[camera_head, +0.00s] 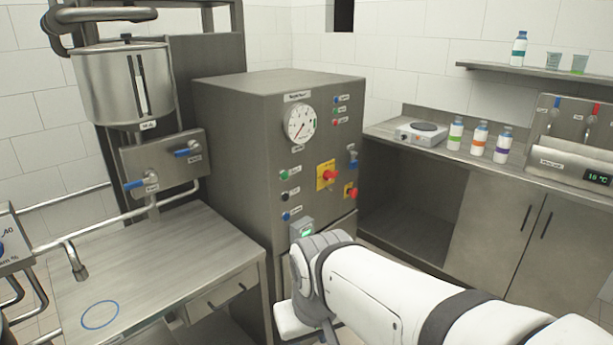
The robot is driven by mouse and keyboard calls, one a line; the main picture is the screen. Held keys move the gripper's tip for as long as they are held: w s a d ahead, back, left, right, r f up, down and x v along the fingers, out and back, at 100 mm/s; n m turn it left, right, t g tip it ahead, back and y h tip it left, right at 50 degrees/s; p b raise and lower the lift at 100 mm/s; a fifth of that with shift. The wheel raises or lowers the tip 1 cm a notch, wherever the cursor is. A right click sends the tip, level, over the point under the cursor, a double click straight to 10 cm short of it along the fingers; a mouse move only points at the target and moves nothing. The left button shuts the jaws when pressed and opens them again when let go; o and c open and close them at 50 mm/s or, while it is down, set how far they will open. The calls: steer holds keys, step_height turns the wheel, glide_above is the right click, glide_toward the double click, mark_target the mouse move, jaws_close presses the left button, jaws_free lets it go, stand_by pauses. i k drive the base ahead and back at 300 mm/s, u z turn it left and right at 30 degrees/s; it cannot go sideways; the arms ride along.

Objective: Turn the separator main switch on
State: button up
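The separator cabinet (230,120) is a grey metal box in the middle of the view. On its front is a red rotary switch (328,175) on a yellow plate, which looks like the main switch. The small labels are too blurred to read. My arm reaches in from the lower right, and its wrist is in front of the cabinet's lower part, below the switch and apart from it. My gripper (306,325) is partly seen at the bottom edge, pointing down. Its fingers are mostly hidden, so I cannot tell if it is open or shut.
A round gauge (300,124), coloured buttons (284,175) and a blue-handled lever (352,160) share the panel. A steel table (170,265) stands left, a counter with bottles (479,138) right.

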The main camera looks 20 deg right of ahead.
mark_target(328, 175)
steer(key=z, duration=1.45)
steer(key=k, duration=1.15)
steer(key=z, duration=0.2)
steer(key=i, duration=1.3)
steer(key=u, duration=0.65)
steer(key=i, duration=0.95)
steer(key=u, duration=0.05)
